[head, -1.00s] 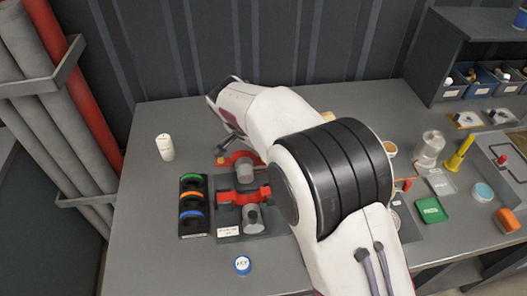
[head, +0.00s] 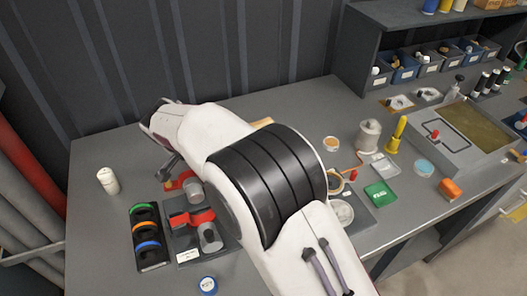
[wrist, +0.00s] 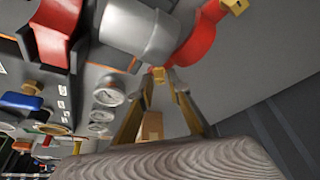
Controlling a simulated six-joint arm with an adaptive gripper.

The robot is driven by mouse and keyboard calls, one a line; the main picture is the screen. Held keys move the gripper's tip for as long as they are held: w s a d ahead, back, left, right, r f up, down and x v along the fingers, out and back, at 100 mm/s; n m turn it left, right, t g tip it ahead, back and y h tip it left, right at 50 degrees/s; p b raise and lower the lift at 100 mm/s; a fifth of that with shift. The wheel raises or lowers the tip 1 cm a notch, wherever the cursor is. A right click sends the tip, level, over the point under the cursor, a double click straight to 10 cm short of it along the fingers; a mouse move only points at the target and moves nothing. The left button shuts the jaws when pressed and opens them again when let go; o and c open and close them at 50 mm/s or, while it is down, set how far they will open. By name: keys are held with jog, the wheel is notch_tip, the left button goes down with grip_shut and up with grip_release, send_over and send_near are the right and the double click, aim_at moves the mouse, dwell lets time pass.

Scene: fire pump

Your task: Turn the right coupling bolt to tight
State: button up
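The red coupling (head: 190,218) with grey pipe pieces sits on a dark plate at the left of the bench in the head view. A second red clamp shows just behind it, partly covered by my arm. The wrist view shows a grey pipe (wrist: 140,30) with red parts. A small yellow bolt (wrist: 158,73) lies at the fingertips of my gripper (wrist: 160,80). Another yellow bolt (wrist: 235,6) is at the top edge. The fingers stand apart on either side of the near bolt; whether they touch it is unclear.
A black tray (head: 151,255) with green, orange and blue rings stands left of the coupling. Gauges (wrist: 109,92) show in the wrist view. A shelf with blue bins (head: 404,73) stands at back right.

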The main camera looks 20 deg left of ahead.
jog(key=shift+d+n+y, duration=0.1)
jog(key=shift+n+y, duration=0.2)
jog(key=shift+n, duration=0.3)
jog(key=shift+d+n+y, duration=0.1)
jog(key=shift+n+y, duration=0.5)
jog(key=shift+n, duration=1.1)
jog(key=shift+n+g+y, duration=0.3)
jog(key=shift+n, duration=0.4)
jog(key=shift+w+n+g+y, duration=0.1)
jog(key=shift+n+g+y, duration=0.3)
jog(key=shift+n, duration=1.2)
jog(key=shift+w+d+n+g+y, duration=0.1)
jog(key=shift+n+g+y, duration=0.25)
jog(key=shift+n, duration=0.8)
jog(key=shift+d+n+g+y, duration=0.1)
jog(key=shift+n+g+y, duration=0.2)
jog(key=shift+n, duration=0.85)
jog(key=shift+w+n+g+y, duration=0.15)
jog(key=shift+n+g, duration=0.25)
jog(key=shift+n, duration=0.6)
jog(key=shift+s+n+g+y, duration=0.1)
jog(key=shift+n+g, duration=0.25)
jog(key=shift+n, duration=0.65)
